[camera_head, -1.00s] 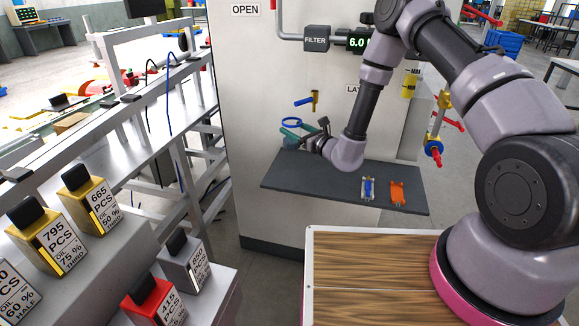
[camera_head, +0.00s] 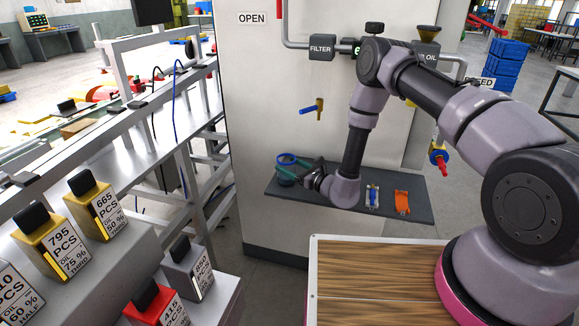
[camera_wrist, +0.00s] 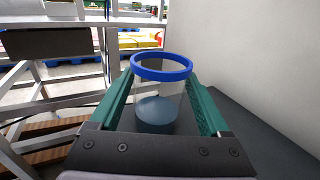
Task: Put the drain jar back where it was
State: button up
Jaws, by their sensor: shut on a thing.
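The drain jar (camera_wrist: 158,108) is a clear cylinder with a blue rim and bluish liquid in its lower part. It stands upright between the green fingers of my gripper (camera_wrist: 163,92), which is shut on it. In the head view the drain jar (camera_head: 287,179) is at the left end of the dark grey shelf (camera_head: 330,203), at shelf level. I cannot tell whether its base touches the shelf. My gripper (camera_head: 292,167) reaches it from the right, and my wrist hides part of the shelf. A yellow tap with a blue lever (camera_head: 318,108) is on the panel above the jar.
A blue-and-white item (camera_head: 372,195) and an orange item (camera_head: 402,201) lie on the shelf's right part. The pale cabinet wall (camera_head: 265,100) rises behind the shelf. A metal frame bench (camera_head: 190,165) stands close on the left. Labelled canisters (camera_head: 92,205) stand at lower left.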

jog(key=shift+f, duration=0.1)
jog(key=o, duration=1.5)
jog(key=shift+c, duration=0.2)
